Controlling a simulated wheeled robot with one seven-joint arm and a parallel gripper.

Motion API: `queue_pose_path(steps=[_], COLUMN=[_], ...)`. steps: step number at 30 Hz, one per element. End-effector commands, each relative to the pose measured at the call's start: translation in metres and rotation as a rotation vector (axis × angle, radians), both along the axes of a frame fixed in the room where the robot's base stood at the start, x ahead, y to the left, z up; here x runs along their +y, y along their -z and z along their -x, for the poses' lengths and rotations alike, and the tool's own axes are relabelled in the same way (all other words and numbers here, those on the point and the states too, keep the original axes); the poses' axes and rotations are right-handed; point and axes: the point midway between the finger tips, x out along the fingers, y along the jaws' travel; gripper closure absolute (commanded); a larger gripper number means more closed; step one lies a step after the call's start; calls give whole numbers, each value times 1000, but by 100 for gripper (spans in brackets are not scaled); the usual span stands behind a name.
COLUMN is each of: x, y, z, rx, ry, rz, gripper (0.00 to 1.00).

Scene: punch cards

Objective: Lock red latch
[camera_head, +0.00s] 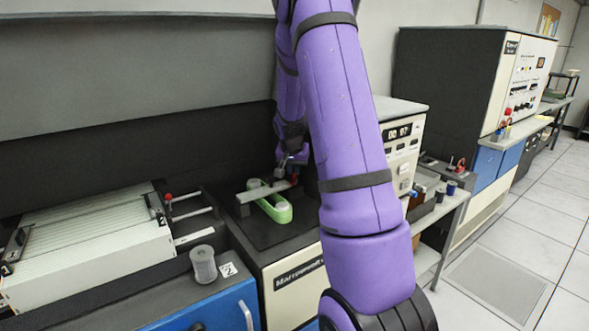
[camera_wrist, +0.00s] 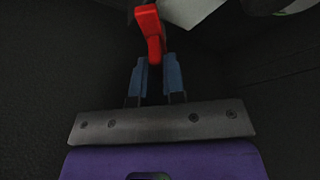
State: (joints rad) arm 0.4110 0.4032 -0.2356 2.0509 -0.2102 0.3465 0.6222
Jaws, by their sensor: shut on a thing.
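The red latch (camera_wrist: 151,30) stands between the two blue-grey fingertips of my gripper (camera_wrist: 157,75) in the wrist view, and my gripper is shut on it. In the head view my gripper (camera_head: 291,166) is at the far end of my purple arm, over the dark recessed top of the machine. A bit of the red latch (camera_head: 294,181) shows there, at the right end of a grey bar (camera_head: 262,190). The bar lies across a green and white piece (camera_head: 273,208). The latch's base is hidden.
A white ribbed card tray (camera_head: 90,245) is at the left, with a red-knobbed rail (camera_head: 168,197) beside it. A grey spool (camera_head: 203,264) stands on the front ledge. A panel with dials (camera_head: 400,150) stands close to the right of my arm.

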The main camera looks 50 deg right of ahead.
Motion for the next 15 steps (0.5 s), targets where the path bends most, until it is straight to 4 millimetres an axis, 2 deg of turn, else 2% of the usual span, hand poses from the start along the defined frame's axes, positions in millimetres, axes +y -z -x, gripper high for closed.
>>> queue_pose_path(steps=[7,15], x=[2,2], y=[0,0], z=[-2,-2], rx=[1,2], ry=[98,302], rz=[1,2], gripper=[100,100])
